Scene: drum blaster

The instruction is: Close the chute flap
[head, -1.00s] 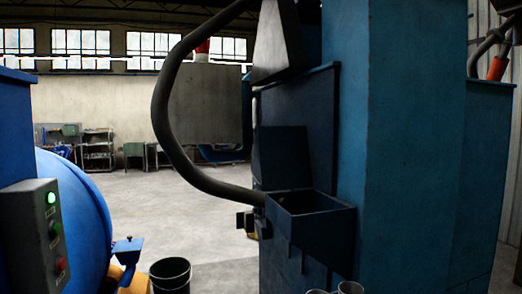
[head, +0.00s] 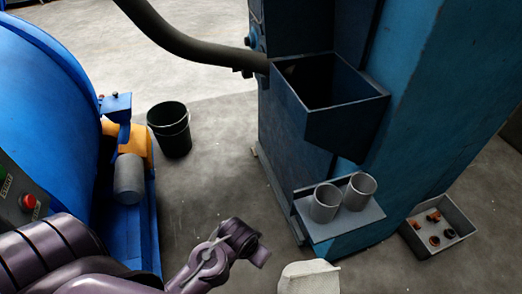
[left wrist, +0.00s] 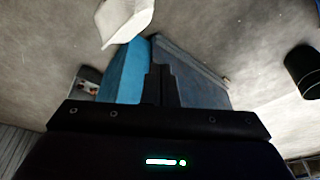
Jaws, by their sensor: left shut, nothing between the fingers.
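The chute is a dark blue open-topped box (head: 345,125) on the side of the tall blue machine, in the head view. Its mouth is open and the inside is dark. A dark panel (head: 298,28) stands upright behind the mouth; it looks like the flap, raised. My left arm (head: 240,243) reaches in low from the left, below and apart from the chute. My left gripper (left wrist: 160,85) is shut and empty in the left wrist view, pointing towards the blue machine's lower part. My right gripper is not in view.
Two grey cups (head: 342,197) stand on a small shelf (head: 345,228) below. A grey bin (head: 448,216) of small parts, a black bucket (head: 172,135) and a blue drum (head: 45,95) flank open floor. A cream object (head: 308,278) lies in front.

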